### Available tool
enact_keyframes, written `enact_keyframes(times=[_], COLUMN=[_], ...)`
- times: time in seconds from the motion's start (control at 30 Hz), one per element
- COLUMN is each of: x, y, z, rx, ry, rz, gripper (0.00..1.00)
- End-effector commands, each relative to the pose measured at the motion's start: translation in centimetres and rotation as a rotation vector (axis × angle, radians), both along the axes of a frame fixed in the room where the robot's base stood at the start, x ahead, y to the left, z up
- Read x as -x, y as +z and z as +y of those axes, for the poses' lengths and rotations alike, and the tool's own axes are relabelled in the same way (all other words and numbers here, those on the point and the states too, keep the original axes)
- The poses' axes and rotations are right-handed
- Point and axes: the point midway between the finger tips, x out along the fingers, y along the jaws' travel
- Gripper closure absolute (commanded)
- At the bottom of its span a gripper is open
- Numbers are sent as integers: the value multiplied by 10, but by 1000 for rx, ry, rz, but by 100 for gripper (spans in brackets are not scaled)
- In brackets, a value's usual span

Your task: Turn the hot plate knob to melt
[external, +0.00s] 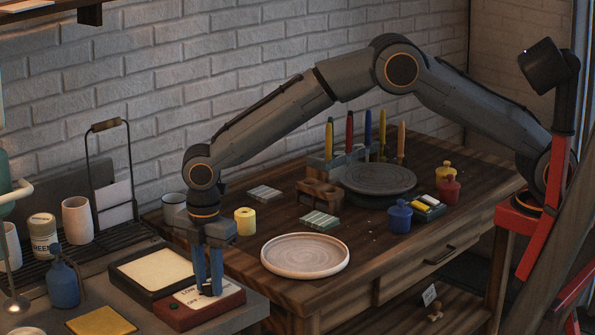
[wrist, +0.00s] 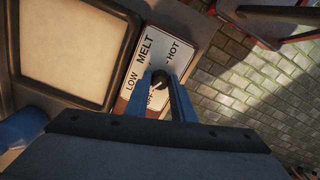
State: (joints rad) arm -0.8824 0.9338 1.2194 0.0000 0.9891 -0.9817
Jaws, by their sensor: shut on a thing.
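The hot plate has a pale square top (external: 158,270) in a dark frame and a red control box (external: 208,316) in front of it. Its white label panel (wrist: 145,58) reads LOW, MELT, HOT and OFF in the wrist view. The dark knob (wrist: 160,79) sits in the middle of the panel. My gripper (external: 209,288) points down at the box, its blue fingers shut on the knob from both sides. A small light mark shows on the knob's lower side, near OFF; its exact direction is hard to tell. The fingers partly cover the panel.
A pinkish plate (external: 305,275) lies on the wooden table to the right. A yellow roll (external: 245,221) stands behind my gripper. A blue bottle (external: 63,282) and a yellow sponge-like square (external: 101,321) are to the left. A dark turntable (external: 378,178) stands farther back.

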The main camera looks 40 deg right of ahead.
Motion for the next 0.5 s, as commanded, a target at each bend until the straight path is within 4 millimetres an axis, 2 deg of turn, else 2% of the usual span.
enact_keyframes(times=[0.5], x=[0], y=[1], z=[1], rx=[-2], ry=[-490], rz=[-2], gripper=[100])
